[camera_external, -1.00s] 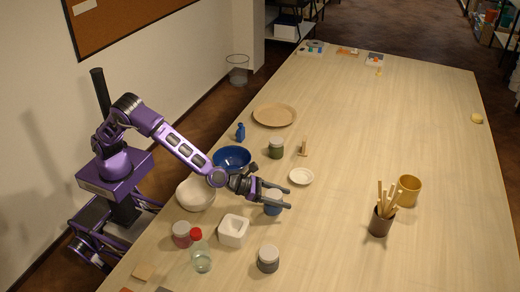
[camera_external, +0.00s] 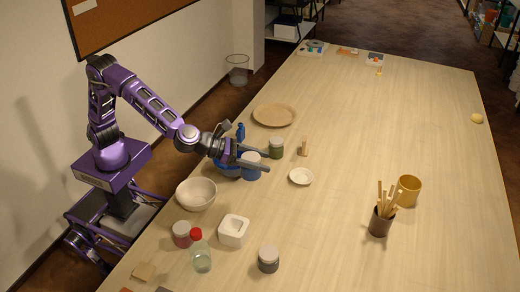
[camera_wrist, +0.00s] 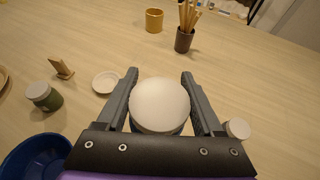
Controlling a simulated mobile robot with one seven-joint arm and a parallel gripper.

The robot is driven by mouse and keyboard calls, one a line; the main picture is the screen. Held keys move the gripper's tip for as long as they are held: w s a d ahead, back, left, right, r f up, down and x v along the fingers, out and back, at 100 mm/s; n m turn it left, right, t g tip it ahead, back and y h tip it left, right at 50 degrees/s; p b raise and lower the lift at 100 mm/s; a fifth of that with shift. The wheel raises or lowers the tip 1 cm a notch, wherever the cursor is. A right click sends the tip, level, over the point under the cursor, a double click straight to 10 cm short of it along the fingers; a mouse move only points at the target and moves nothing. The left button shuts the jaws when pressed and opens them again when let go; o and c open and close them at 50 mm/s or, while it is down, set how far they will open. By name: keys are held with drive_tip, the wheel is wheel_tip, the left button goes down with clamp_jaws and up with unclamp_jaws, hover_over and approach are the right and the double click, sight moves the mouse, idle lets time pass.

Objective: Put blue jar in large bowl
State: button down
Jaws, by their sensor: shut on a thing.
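The blue jar (camera_external: 251,172) has a pale lid and is held upright between the fingers of my gripper (camera_external: 262,161), above the table. In the wrist view the pale lid of the blue jar (camera_wrist: 160,103) sits between both fingers. A blue bowl (camera_external: 226,172) is partly hidden behind my gripper and the jar; its rim shows at lower left in the wrist view (camera_wrist: 35,158). A cream-white bowl (camera_external: 196,195) stands nearer, left of the jar. Both bowls are wide, and I cannot tell for sure which is larger.
The right table is mostly clear.

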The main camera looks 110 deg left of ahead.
drive_tip(key=b, duration=0.3)
hover_over(211, 183)
drive_tip(key=w+d, duration=0.4)
drive_tip(key=d, duration=0.1)
drive_tip(key=f, duration=0.1)
drive_tip(key=shift+n+y, duration=0.3)
drive_tip(key=shift+s+a+f+b, duration=0.15)
drive_tip(key=shift+f+b, duration=0.45)
drive_tip(key=shift+f, duration=1.1)
drive_tip(key=shift+s+d+f+b, duration=0.15)
drive_tip(key=shift+f+b, duration=0.45)
drive_tip(key=shift+f, duration=1.1)
drive_tip(key=shift+s+a+f+b, duration=0.2)
drive_tip(key=shift+f+b, duration=0.4)
drive_tip(key=shift+f, duration=1.1)
drive_tip(key=shift+f+b, duration=0.5)
drive_tip(key=shift+f, duration=0.05)
drive_tip(key=shift+f, duration=0.1)
unclamp_jaws()
